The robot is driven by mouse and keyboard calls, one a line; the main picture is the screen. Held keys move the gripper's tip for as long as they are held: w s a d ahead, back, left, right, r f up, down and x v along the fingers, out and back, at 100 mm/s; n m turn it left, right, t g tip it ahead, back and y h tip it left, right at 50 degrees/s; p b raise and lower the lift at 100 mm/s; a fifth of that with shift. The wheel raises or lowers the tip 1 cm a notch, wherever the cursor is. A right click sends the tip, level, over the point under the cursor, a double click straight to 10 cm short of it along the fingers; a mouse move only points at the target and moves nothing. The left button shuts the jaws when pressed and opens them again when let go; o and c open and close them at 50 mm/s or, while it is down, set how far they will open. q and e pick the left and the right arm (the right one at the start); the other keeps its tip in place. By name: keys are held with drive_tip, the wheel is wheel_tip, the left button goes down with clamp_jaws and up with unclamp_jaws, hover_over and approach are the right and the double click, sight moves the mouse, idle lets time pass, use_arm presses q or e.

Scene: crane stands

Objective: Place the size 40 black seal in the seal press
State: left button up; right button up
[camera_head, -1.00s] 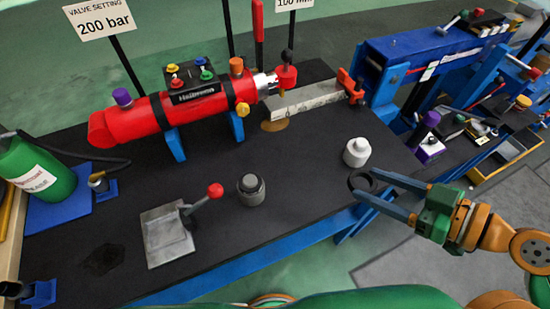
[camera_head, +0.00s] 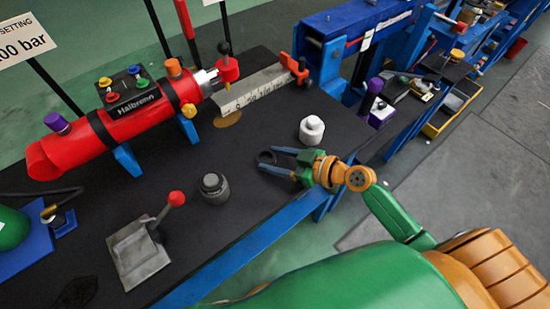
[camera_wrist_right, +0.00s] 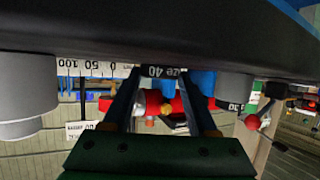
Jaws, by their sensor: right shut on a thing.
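My right gripper (camera_head: 268,158) is shut on a black seal ring (camera_head: 264,157) and holds it over the dark bench, left of a white pot (camera_head: 312,129). A grey fixture with a red-knobbed lever (camera_head: 140,255) and a grey cylinder with a dark top (camera_head: 214,187) stand on the bench to the left. I cannot tell for sure which is the seal press. My left gripper is not in view.
A red cylinder (camera_head: 75,148) on blue supports lies along the back of the bench. A ruler (camera_head: 248,88) lies to its right. The bench between the seal and the grey cylinder is clear. Blue stands with tools (camera_head: 440,75) continue to the back right.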

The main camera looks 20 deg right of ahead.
drive_tip(key=shift+f, duration=0.1)
drive_tip(key=o, duration=1.3)
